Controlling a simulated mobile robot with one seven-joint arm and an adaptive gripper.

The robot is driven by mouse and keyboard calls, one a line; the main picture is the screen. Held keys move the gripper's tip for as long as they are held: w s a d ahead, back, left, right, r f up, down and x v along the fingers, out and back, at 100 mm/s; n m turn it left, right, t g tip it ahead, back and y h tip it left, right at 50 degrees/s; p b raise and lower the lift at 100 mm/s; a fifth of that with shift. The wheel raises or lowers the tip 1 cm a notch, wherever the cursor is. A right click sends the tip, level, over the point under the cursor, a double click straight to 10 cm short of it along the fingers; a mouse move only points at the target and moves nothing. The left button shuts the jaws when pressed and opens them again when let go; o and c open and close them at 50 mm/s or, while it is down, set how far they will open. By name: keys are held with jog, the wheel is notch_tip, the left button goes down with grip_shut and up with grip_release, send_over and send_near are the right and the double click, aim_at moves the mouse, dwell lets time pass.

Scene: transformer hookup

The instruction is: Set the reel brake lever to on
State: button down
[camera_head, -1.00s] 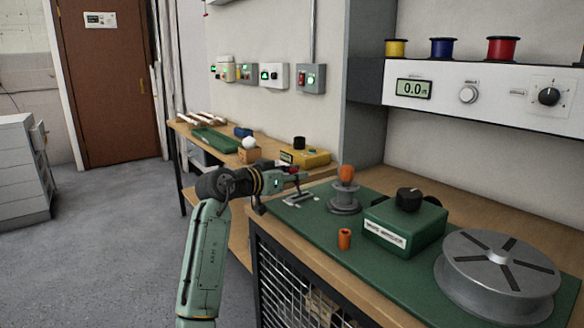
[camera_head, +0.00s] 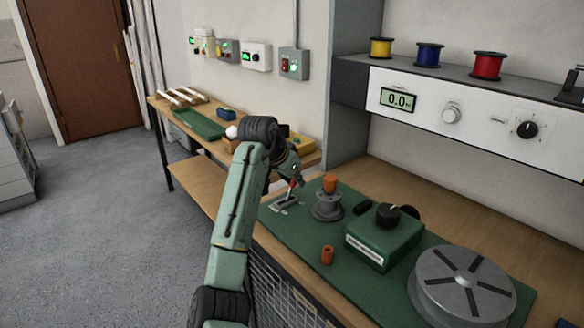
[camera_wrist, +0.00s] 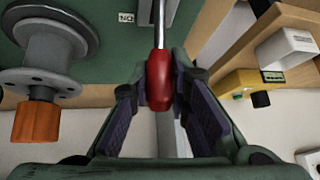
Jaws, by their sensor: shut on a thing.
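The reel brake lever (camera_head: 291,187) has a red knob on a metal rod and stands on a grey plate (camera_head: 284,203) at the left end of the green mat. In the wrist view the red knob (camera_wrist: 159,78) lies between the two dark finger pads of my gripper (camera_wrist: 163,98). My gripper (camera_head: 292,178) is shut on this knob. A small white label (camera_wrist: 126,17), which reads as NO in this view, lies on the green surface beside the rod.
A grey spool with an orange top (camera_head: 327,205) stands close right of the lever. A green box with a black knob (camera_head: 384,240), an orange cylinder (camera_head: 327,255) and a large grey reel (camera_head: 465,285) stand farther right. A yellow box (camera_wrist: 256,82) is on the neighbouring bench.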

jog(key=shift+w+d, duration=0.1)
dwell(0.4)
jog(key=c, duration=1.5)
grip_release()
jog(key=shift+f, duration=0.1)
jog(key=v, duration=1.2)
jog(key=shift+w+d+r, duration=0.15)
jog(key=shift+w+r, duration=0.05)
